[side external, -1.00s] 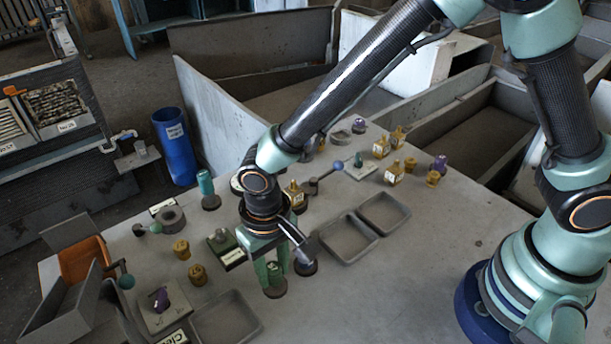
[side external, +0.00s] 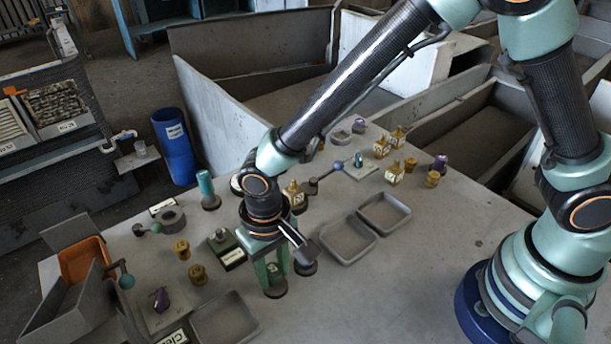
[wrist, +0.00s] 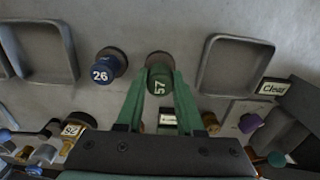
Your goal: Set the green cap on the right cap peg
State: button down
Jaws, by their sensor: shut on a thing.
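The green cap (wrist: 160,80), marked 57, is between the fingertips of my gripper (wrist: 159,86) in the wrist view. My gripper is shut on it. In the side view my gripper (side external: 274,276) points straight down, with its fingers partly hiding the cap. A dark round base (side external: 275,292) is directly under the cap, on the table; the peg itself is hidden. The cap looks upright and in line with this base. I cannot tell whether it is fully seated. A blue cap (wrist: 109,66), marked 26, stands on a similar base beside it.
Shallow grey trays (wrist: 235,66) lie on both sides. In the side view, a teal capped post (side external: 206,188), a small green block fixture (side external: 226,250) and yellow knobbed parts (side external: 197,274) stand left of my gripper. Open table lies to the right of the two-tray pair (side external: 347,238).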

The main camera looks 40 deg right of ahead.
jog(key=shift+f, duration=0.75)
jog(key=shift+c, duration=2.3)
grip_release()
jog(key=o, duration=0.4)
jog(key=shift+r, duration=0.1)
jog(key=shift+r, duration=3.7)
